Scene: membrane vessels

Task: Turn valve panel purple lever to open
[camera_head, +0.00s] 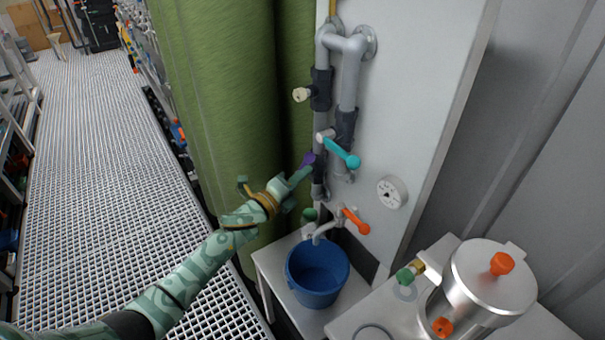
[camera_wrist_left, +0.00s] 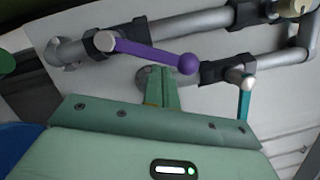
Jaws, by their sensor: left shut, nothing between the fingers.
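The purple lever (camera_wrist_left: 150,52) is on the pipes of the valve panel (camera_head: 420,90). In the left wrist view it runs from its grey hub at the left to a round purple knob at the right, tilted slightly down. In the head view only a small purple part (camera_head: 308,159) shows by my fingers. My left gripper (camera_head: 303,173) is shut and empty at the lever. In the left wrist view its closed fingertips (camera_wrist_left: 166,72) lie just below the lever, left of the knob; I cannot tell whether they touch. My right gripper is not in view.
A teal lever (camera_head: 340,152) is close to the right of the purple one. Below are an orange lever (camera_head: 356,221), a tap and a blue bucket (camera_head: 318,291). A gauge (camera_head: 392,192) is on the panel. Green membrane vessels (camera_head: 215,110) stand left; grated floor (camera_head: 100,170) is clear.

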